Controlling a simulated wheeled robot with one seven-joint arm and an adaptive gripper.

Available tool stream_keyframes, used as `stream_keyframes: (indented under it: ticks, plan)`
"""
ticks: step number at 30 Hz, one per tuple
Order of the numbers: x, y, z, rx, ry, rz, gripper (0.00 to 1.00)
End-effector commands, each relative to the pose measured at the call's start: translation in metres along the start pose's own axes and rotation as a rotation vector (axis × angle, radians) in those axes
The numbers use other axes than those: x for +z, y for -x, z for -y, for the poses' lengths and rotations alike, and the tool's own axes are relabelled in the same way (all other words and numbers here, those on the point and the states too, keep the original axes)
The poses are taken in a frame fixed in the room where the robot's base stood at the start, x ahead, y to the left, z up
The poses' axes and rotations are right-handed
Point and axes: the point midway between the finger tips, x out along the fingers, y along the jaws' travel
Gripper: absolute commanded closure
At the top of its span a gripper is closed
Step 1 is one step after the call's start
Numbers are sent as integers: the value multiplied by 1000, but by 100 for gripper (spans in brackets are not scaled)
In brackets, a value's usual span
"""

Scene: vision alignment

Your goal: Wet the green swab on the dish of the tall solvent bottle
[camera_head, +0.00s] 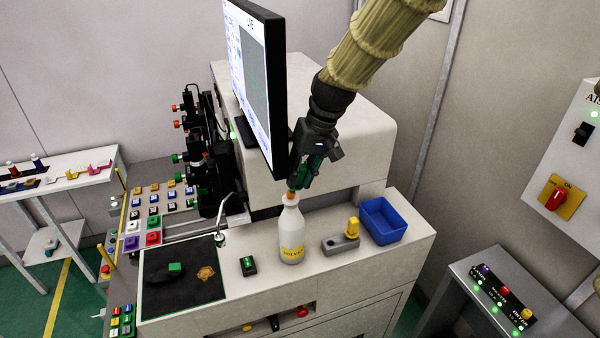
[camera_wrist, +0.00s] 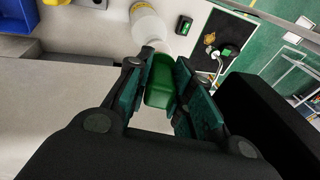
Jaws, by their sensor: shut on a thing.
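The tall white solvent bottle (camera_head: 291,236), with a yellow label, stands upright on the white bench top. Its top shows a small orange part (camera_head: 291,195). My gripper (camera_head: 302,178) is directly above the bottle's top and points down. In the wrist view my gripper (camera_wrist: 172,88) is shut on the green swab's handle (camera_wrist: 160,83). The bottle (camera_wrist: 150,25) shows beyond the fingers there. The swab's tip and the dish are hidden or too small to tell, so I cannot tell whether they touch.
A blue bin (camera_head: 383,221) and a grey block with a yellow knob (camera_head: 342,241) stand right of the bottle. A small black box (camera_head: 248,266) and a black mat (camera_head: 205,283) lie to the left.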

Motion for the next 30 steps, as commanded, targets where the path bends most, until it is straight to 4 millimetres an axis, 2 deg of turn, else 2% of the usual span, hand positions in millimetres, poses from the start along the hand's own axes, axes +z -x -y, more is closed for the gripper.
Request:
stream_keyframes:
  ticks: [30]
  plan:
    - [1,-8,-2,0,0,1,97]
